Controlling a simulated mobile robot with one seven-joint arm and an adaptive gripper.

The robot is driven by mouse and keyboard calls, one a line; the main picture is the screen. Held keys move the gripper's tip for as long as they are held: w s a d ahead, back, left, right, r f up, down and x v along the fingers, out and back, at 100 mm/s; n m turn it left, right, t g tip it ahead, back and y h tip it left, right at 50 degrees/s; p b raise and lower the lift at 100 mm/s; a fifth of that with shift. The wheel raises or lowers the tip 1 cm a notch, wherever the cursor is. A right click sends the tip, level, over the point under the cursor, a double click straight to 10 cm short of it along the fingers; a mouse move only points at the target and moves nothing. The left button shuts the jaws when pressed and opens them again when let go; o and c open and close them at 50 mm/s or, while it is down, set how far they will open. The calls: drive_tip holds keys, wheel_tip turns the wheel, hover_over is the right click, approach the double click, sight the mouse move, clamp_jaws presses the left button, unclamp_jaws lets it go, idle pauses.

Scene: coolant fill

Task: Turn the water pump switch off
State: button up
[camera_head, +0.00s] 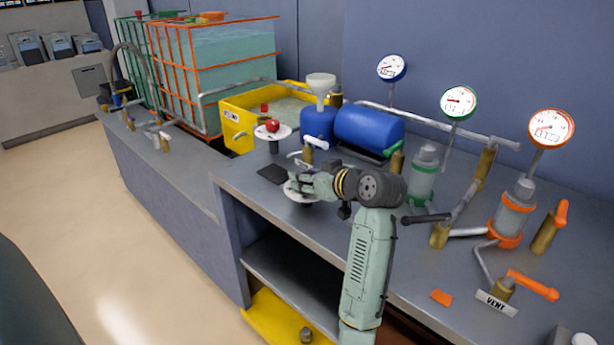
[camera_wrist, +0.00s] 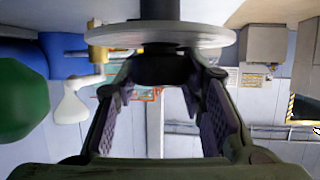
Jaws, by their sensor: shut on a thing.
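A pale round disc on a dark stem (camera_head: 302,195) stands at the bench's front edge. In the wrist view the disc (camera_wrist: 200,35) is large, with a black knob (camera_wrist: 165,70) at its middle. My gripper (camera_head: 298,182) is at this disc, its two fingers on either side of the knob; it also shows in the wrist view (camera_wrist: 163,74). It is shut on the knob, which it mostly hides in the head view. A second pale disc (camera_head: 284,134) with a red knob (camera_head: 272,126) stands behind. I cannot read a label naming the water pump switch.
Behind are a yellow bin (camera_head: 238,125), a blue tank (camera_head: 370,129) and a white funnel (camera_head: 320,84). Pipes, orange-handled valves (camera_head: 532,285) and several gauges (camera_head: 459,102) crowd the right. A dark flat plate (camera_head: 272,174) lies left of the gripper. Floor is clear at left.

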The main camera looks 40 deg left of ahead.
idle(0.3)
drive_tip(key=o, duration=1.2)
drive_tip(key=v, duration=1.2)
